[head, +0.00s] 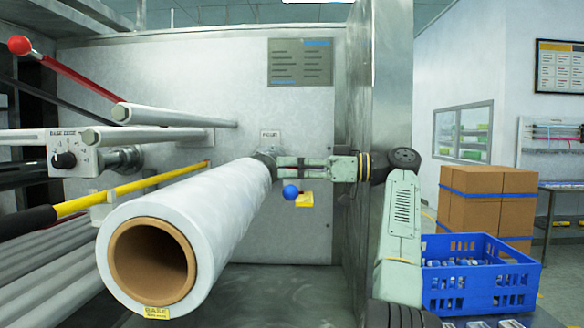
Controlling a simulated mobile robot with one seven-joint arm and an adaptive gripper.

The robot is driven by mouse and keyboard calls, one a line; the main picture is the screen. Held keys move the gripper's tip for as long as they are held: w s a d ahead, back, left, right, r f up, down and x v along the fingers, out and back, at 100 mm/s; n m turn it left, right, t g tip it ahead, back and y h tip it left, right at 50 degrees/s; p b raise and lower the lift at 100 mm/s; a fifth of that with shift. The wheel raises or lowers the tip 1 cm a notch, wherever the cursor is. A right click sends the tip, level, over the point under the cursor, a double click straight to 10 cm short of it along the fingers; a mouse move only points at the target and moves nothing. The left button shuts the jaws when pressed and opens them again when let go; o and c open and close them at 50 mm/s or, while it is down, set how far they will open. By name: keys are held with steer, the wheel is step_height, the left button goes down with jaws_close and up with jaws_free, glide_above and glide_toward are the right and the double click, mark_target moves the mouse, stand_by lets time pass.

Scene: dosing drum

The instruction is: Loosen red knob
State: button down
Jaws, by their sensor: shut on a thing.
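A red ball knob (19,45) sits at the upper left, on the end of a red lever running down to the right. No other red knob shows. My gripper (268,158) reaches in from the right, far from that red ball, to the far end of the white film roll (205,215). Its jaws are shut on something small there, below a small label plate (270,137). The roll and the fingers hide what it is.
Metal rollers (175,116), a yellow bar (140,185) and a black dial (64,160) crowd the left. A vertical metal panel edge (385,80) stands beside my arm. A blue crate (478,275) and cardboard boxes (487,197) stand at the right.

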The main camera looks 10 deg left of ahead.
stand_by(0.3)
steer(key=c, duration=1.4)
jaws_free()
steer(key=shift+o, duration=0.2)
steer(key=shift+f+m+t, duration=0.1)
steer(key=shift+m+t, duration=0.6)
steer(key=shift+t, duration=0.4)
